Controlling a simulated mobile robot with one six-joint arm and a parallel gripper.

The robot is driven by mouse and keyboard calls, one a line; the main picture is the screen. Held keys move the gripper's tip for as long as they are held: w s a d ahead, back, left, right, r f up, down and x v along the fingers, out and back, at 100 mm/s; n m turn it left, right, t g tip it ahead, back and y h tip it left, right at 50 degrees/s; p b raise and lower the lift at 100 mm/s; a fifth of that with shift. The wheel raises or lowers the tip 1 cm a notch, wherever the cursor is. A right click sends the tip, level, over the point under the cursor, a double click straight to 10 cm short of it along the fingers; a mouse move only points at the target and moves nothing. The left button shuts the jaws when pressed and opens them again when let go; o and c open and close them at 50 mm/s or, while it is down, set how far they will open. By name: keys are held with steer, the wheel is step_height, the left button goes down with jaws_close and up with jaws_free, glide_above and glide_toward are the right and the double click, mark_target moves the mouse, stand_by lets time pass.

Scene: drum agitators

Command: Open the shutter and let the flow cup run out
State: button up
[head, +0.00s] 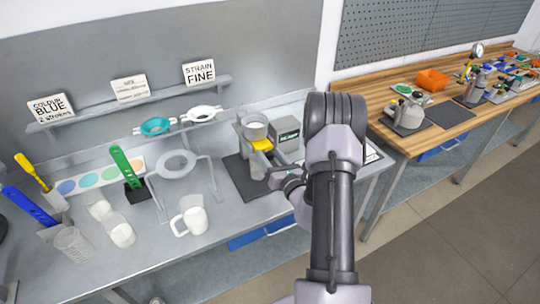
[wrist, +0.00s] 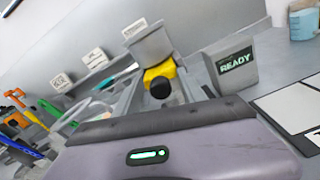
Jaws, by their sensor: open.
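The grey flow cup (head: 254,130) stands in a stand on a dark mat, right of the middle of the steel bench. The yellow shutter (head: 262,145) sits just under the cup. In the wrist view the cup (wrist: 150,45) is above the yellow shutter (wrist: 159,70), which has a round black knob (wrist: 160,88) facing me. My gripper (head: 272,174) is open, in front of and a little below the shutter, apparently apart from it. My arm hides part of the bench's right side.
A box with a READY display (wrist: 236,64) stands right of the cup. A white mug (head: 190,218), a grey ring stand (head: 176,165) and a green-handled tool (head: 126,168) stand to the left. A shelf (head: 135,103) with signs runs behind.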

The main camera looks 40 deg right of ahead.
jaws_close()
stand_by(1.4)
